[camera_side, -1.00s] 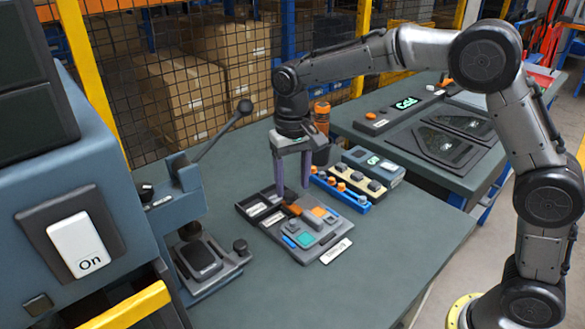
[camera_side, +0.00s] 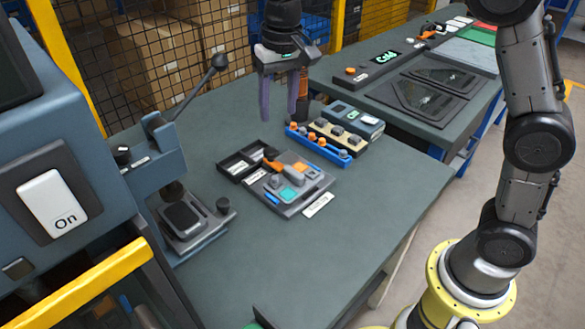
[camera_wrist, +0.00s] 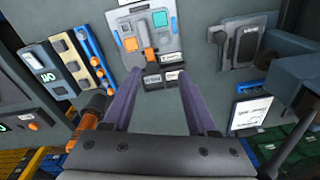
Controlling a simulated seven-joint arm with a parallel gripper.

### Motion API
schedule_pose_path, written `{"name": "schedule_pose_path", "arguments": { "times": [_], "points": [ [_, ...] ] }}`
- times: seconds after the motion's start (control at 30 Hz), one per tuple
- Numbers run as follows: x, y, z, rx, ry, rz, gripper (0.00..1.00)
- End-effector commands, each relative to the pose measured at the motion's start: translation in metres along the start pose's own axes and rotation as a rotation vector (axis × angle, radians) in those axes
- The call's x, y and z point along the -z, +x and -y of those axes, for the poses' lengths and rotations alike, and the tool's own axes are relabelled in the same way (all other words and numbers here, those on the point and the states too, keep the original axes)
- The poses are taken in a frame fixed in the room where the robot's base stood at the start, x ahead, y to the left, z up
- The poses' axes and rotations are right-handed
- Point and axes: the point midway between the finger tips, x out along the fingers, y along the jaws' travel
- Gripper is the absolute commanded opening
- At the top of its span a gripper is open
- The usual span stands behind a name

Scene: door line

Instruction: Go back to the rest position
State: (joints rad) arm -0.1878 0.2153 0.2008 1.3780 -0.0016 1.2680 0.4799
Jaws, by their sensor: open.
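My gripper (camera_side: 281,98) hangs above the far part of the dark green table (camera_side: 330,240) in the side view. Its two purple-grey fingers point down and stand apart with nothing between them. In the wrist view my gripper (camera_wrist: 160,95) is also open and empty. Below it lies a dark grey tray (camera_side: 300,205) with teal, orange and blue pieces and two labelled compartments. An orange-handled tool (camera_side: 277,168) lies on the tray. The tray (camera_wrist: 115,25) also shows beyond the fingertips in the wrist view.
A lever press (camera_side: 180,215) stands left of the tray, its long handle (camera_side: 195,90) rising near my gripper. A second table (camera_side: 370,115) carries black panels. The front table area is clear.

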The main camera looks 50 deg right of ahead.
Motion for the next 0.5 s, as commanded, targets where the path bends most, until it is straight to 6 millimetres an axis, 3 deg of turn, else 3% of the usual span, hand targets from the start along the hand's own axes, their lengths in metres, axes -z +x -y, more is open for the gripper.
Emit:
{"name": "schedule_pose_path", "arguments": {
  "times": [0.03,0.2,0.33,0.5],
  "points": [
    [-0.008,-0.022,-0.012,0.016,0.016,-0.034,0.58],
    [-0.052,-0.071,-0.054,0.056,0.038,-0.133,0.58],
    [-0.095,-0.090,-0.085,0.079,0.025,-0.210,0.58],
    [-0.155,-0.090,-0.121,0.093,-0.024,-0.309,0.58]
  ]
}}
